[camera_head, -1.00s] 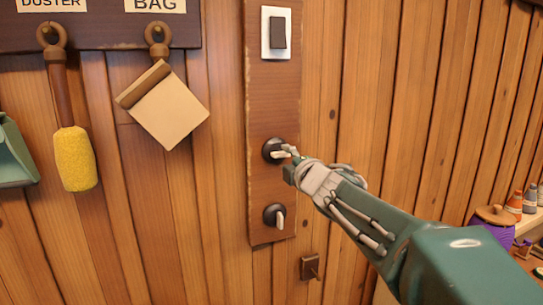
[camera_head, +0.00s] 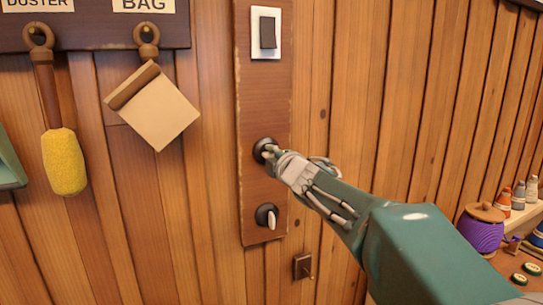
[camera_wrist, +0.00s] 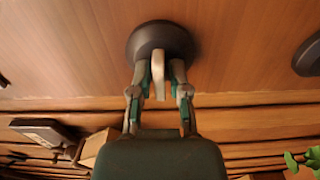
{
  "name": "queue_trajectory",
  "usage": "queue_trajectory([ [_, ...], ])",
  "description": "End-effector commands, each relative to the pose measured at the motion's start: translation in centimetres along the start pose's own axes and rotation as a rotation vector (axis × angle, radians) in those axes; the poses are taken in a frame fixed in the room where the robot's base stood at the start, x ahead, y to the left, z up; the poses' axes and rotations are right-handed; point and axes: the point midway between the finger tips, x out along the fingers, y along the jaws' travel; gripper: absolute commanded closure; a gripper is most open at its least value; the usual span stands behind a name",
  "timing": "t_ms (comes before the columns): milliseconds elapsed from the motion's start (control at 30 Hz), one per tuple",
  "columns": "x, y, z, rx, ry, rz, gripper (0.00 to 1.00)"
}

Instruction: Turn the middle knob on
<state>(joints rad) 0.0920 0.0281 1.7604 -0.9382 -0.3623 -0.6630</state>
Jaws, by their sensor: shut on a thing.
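The middle knob (camera_head: 265,149) is a dark round knob with a pale lever, on a brown vertical board (camera_head: 264,100) on the plank wall. My gripper (camera_head: 272,158) is at this knob and covers most of its lever in the head view. In the wrist view the dark round base of the middle knob (camera_wrist: 161,38) is clear, and its pale lever (camera_wrist: 158,72) stands between my two fingers. My gripper (camera_wrist: 159,80) is shut on this lever. A white plate with a dark rocker switch (camera_head: 267,34) is above, and a lower knob (camera_head: 266,216) with a pale upright lever is below.
A tan bag (camera_head: 151,107) and a yellow duster (camera_head: 63,160) hang from pegs at left. A small square wall fitting (camera_head: 303,265) is below the board. A purple pot (camera_head: 480,230) and several bottles stand at right.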

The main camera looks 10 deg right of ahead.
Motion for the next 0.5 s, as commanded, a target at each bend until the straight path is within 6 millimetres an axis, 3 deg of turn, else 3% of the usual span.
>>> queue_trajectory([
  [267, 0.04, -0.31, 0.13, 0.066, -0.004, -0.006, 1.00],
  [500, 0.05, -0.41, 0.16, 0.231, -0.005, -0.008, 1.00],
])
